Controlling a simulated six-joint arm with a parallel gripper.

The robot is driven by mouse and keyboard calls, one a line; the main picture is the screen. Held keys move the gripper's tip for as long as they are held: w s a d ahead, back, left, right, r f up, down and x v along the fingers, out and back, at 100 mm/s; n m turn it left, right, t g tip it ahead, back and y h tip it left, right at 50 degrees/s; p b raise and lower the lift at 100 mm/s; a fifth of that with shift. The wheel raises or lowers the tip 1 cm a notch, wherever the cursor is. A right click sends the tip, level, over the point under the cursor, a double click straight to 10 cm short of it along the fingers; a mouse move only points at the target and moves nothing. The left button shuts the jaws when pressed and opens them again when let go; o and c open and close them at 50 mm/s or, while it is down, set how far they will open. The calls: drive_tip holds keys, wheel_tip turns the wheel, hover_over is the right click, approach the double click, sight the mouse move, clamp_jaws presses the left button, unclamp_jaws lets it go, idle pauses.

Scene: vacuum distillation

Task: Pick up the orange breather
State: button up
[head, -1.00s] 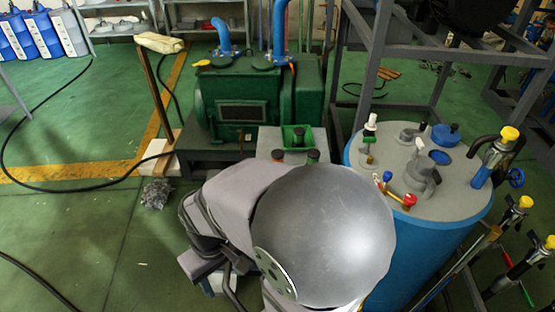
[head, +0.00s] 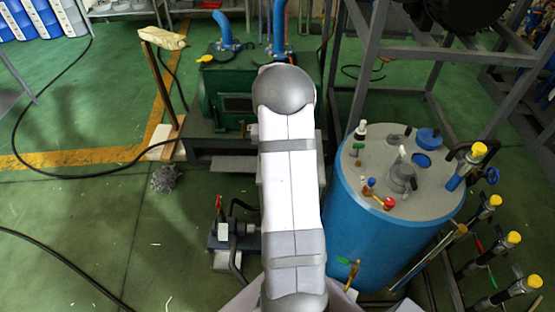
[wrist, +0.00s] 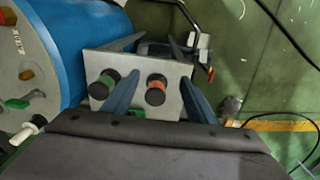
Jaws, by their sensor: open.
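The orange breather (wrist: 156,89) is a short black cylinder with an orange ring, standing on a light grey box (wrist: 95,66) in the wrist view. My gripper (wrist: 158,82) is open, with its two dark blue fingers apart. The orange breather shows between them, nearer the right finger. It is not gripped, and I cannot tell how far it is from the fingers in depth. A similar breather with a green ring (wrist: 104,83) stands to its left, close to the left finger. In the head view my arm hides the box top, both breathers and my gripper.
A blue drum (head: 375,235) with valves and fittings on top stands right of my arm and beside the box. A green pump (head: 228,92) is behind. A small pipe assembly (head: 228,238) stands left of my arm. Open green floor (head: 90,215) lies farther left.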

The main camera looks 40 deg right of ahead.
drive_tip(key=shift+m+t+h, duration=0.4)
drive_tip(key=shift+m+t, duration=0.1)
drive_tip(key=shift+m, duration=0.1)
drive_tip(key=w+d+r, duration=0.1)
drive_tip(key=w+r, duration=0.1)
drive_tip(key=w+d+r, duration=0.1)
drive_tip(key=d+r, duration=0.1)
drive_tip(key=shift+w+d, duration=0.1)
drive_tip(key=shift+w, duration=0.25)
drive_tip(key=shift+s+a+f+m, duration=0.15)
drive_tip(key=shift+s+a+m, duration=0.1)
drive_tip(key=shift+m, duration=0.25)
drive_tip(key=shift+d+f+p, duration=0.15)
drive_tip(key=shift+f+p, duration=0.25)
drive_tip(key=shift+f, duration=0.7)
drive_tip(key=shift+s+f+p, duration=0.15)
drive_tip(key=shift+f+p, duration=0.15)
drive_tip(key=shift+p, duration=0.1)
wheel_tip(320, 180, down, 3)
drive_tip(key=shift+s+f+p, duration=0.1)
drive_tip(key=shift+s+p, duration=0.05)
drive_tip(key=shift+p, duration=0.65)
drive_tip(key=shift+d+f, duration=0.15)
drive_tip(key=shift+f, duration=0.55)
drive_tip(key=c, duration=1.2)
